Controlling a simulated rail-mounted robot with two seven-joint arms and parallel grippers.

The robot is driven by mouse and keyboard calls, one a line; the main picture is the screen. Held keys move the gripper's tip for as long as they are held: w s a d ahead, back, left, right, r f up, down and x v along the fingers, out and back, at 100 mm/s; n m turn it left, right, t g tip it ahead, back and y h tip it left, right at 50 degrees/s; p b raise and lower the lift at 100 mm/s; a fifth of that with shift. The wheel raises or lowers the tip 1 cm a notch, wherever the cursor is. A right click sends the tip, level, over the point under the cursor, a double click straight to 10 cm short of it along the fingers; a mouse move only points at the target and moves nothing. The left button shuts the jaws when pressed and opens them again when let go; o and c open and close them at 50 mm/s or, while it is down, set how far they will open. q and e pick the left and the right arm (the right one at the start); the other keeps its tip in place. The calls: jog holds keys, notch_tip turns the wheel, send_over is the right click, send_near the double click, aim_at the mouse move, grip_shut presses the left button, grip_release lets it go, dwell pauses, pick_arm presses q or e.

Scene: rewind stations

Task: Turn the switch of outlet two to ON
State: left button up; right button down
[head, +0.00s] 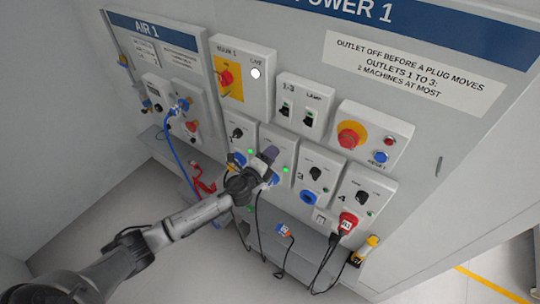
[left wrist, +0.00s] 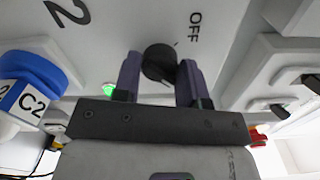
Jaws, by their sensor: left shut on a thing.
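The outlet two panel (head: 289,150) is a white box in the lower row of the wall board, partly hidden by my left gripper (head: 268,155). In the left wrist view its switch (left wrist: 159,62) is a round dark knob, near the word OFF and a large 2. My left gripper (left wrist: 160,82) has its two purple fingers on either side of the knob, shut on it. Which way the knob points is hard to tell. A green lamp (left wrist: 109,89) glows on the panel, and a blue plug labelled C2 (left wrist: 30,85) sits to the left. My right gripper is not in view.
Outlet three (head: 315,175) and outlet four (head: 360,200) are to the right, four with a red plug (head: 347,223). A red emergency button (head: 351,135) is above.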

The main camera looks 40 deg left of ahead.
pick_arm(q)
jog(key=o, duration=0.9)
jog(key=s+d+b, duration=0.1)
jog(key=s, duration=1.2)
jog(key=shift+s+d, duration=0.15)
jog(key=shift+s, duration=0.25)
